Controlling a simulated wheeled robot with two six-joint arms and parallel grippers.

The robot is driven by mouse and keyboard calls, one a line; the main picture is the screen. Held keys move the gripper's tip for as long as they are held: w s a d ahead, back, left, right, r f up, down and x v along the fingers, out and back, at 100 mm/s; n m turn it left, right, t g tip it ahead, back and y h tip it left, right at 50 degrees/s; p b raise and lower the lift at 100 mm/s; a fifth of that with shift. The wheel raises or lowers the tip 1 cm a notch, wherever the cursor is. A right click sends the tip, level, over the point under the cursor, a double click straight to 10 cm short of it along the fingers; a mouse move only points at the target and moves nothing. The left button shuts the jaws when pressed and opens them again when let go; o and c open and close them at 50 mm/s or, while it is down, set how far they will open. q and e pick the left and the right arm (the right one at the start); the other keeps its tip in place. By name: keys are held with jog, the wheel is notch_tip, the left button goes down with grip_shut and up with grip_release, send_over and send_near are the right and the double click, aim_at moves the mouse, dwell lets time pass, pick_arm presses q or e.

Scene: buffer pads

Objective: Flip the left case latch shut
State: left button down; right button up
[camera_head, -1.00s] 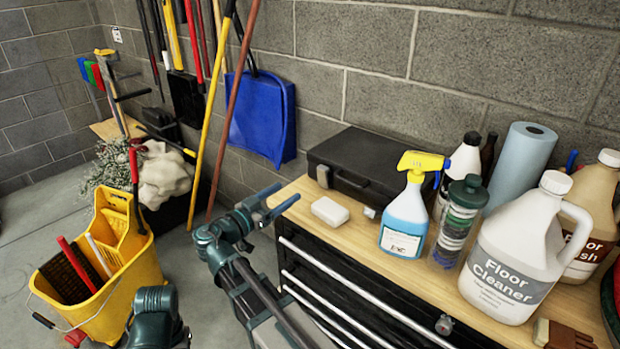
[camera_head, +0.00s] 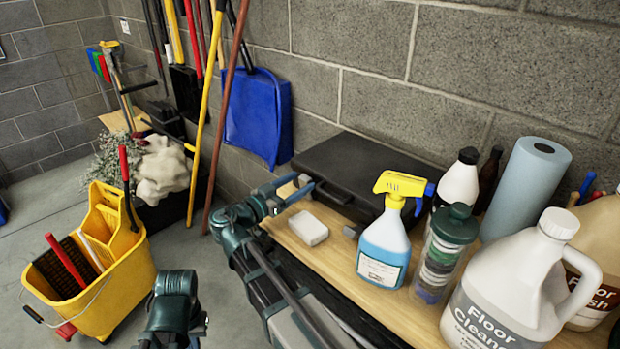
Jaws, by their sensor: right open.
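The black case (camera_head: 365,165) lies with its lid down on the wooden top of the cabinet, against the block wall. My right gripper (camera_head: 304,183) is open at the left front of the case, its fingers pointing toward it. The fingers cover part of the case's left front, and I cannot make out the left latch or how it stands. I cannot tell whether the fingers touch the case. Part of my left arm shows at the bottom, but its gripper is not in view.
A white block (camera_head: 308,229) lies in front of the case. A spray bottle (camera_head: 387,235), a pad canister (camera_head: 443,254) and a floor cleaner jug (camera_head: 515,290) stand to the right. A yellow mop bucket (camera_head: 110,270) stands on the floor at left.

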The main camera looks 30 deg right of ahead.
jog(key=shift+d, duration=0.1)
grip_shut()
jog(key=p, duration=0.2)
jog(key=r+y+p, duration=0.1)
jog(key=shift+w+d+p, duration=0.15)
jog(key=shift+d+p, duration=0.2)
jog(key=shift+d+f+g+y+p, duration=0.1)
jog(key=shift+d+g+y+p, duration=0.05)
jog(key=shift+g+y+p, duration=0.2)
jog(key=shift+w+f, duration=0.1)
jog(key=shift+f, duration=0.05)
